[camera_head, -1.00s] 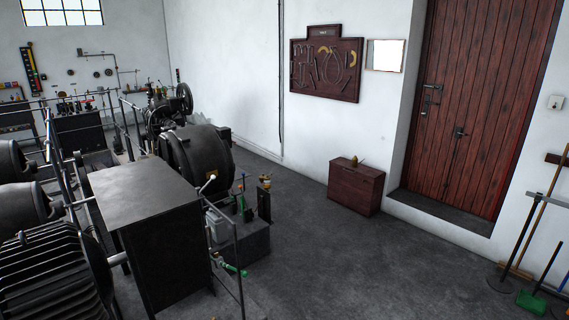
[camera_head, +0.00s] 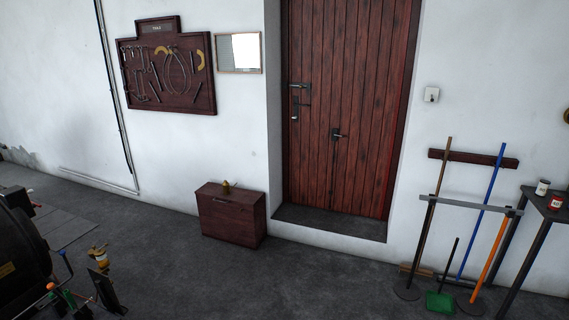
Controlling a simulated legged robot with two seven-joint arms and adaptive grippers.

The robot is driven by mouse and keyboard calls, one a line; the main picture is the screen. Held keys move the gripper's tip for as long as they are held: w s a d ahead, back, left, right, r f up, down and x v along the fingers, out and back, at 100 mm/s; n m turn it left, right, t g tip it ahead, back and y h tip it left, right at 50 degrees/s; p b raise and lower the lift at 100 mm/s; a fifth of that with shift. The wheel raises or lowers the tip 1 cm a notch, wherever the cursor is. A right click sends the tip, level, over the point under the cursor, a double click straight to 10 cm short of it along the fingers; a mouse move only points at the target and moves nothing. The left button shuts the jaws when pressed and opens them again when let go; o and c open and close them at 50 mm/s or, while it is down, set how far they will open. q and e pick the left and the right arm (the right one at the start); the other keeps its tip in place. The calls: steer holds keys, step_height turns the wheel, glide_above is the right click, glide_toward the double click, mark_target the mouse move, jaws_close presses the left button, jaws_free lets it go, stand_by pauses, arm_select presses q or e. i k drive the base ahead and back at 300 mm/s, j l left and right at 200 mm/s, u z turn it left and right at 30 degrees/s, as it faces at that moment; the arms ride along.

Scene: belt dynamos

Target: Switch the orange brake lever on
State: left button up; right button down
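No lever that I can clearly make out as the orange brake lever shows. At the lower left stand several small levers and fittings beside the dark machine (camera_head: 22,255). One upright part has an orange-brown and white top (camera_head: 98,254). A green-handled part (camera_head: 70,298) stands left of it. They are small and partly cut off by the bottom edge, so I cannot tell whether any is the brake lever or how it is set. Neither of my grippers is in view.
A red-brown wooden chest (camera_head: 232,215) stands against the wall, left of the wooden door (camera_head: 345,110). A tool board (camera_head: 167,70) hangs above. Brooms and a green dustpan (camera_head: 440,301) stand right, beside a dark table (camera_head: 545,205). The middle floor is clear.

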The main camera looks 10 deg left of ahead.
mark_target(51, 286)
steer(key=i+u, duration=0.2)
steer(key=i, duration=0.3)
steer(key=i+l+u, duration=0.2)
steer(key=i, duration=0.25)
steer(key=i+j+u, duration=0.25)
steer(key=u, duration=0.25)
steer(key=i+j+u, duration=0.1)
steer(key=i+u, duration=0.6)
steer(key=u, duration=0.25)
steer(key=i+l+u, duration=0.1)
steer(key=i+u, duration=0.2)
steer(key=u, duration=0.2)
steer(key=i+j+u, duration=0.15)
steer(key=i, duration=0.3)
steer(key=i+j+u, duration=0.1)
steer(key=i+j, duration=0.15)
steer(key=i, duration=0.25)
steer(key=i+j+u, duration=0.15)
steer(key=i, duration=0.35)
